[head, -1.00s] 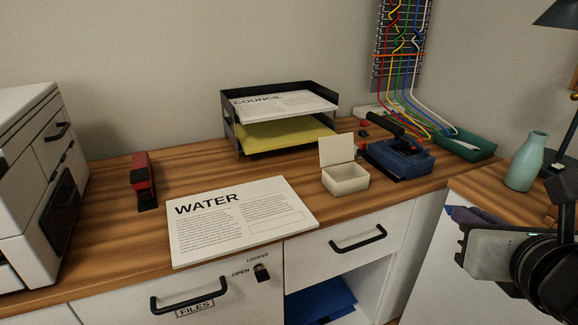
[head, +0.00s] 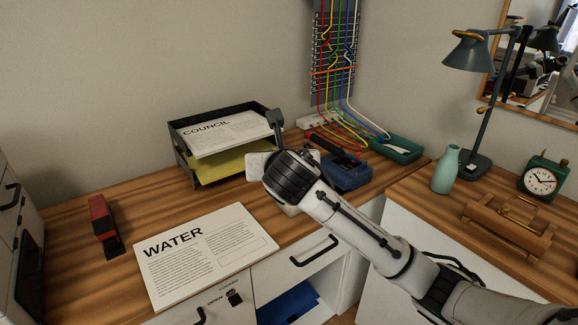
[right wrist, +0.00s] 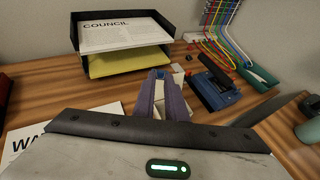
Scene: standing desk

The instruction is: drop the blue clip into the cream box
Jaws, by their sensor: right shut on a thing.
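My right gripper (head: 284,174) is over the cream box (head: 290,210) in the head view, and the hand and wrist hide its fingertips and most of the box. The box's raised lid (head: 256,165) shows to the left of the hand. In the right wrist view my right gripper (right wrist: 160,76) has two purple-blue fingers close together, shut on the blue clip (right wrist: 159,90), of which only a narrow part shows between them. The fingers also cover most of the box there. I cannot tell how far above the box the clip is. My left gripper is not in view.
A black paper tray (head: 180,142) stands behind the box, and a blue hole punch (head: 345,174) is just to its right. A WATER sheet (head: 205,255) lies in front. A red stapler (head: 104,226) is at left. A green tray (head: 400,148) and vase (head: 446,170) are farther right.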

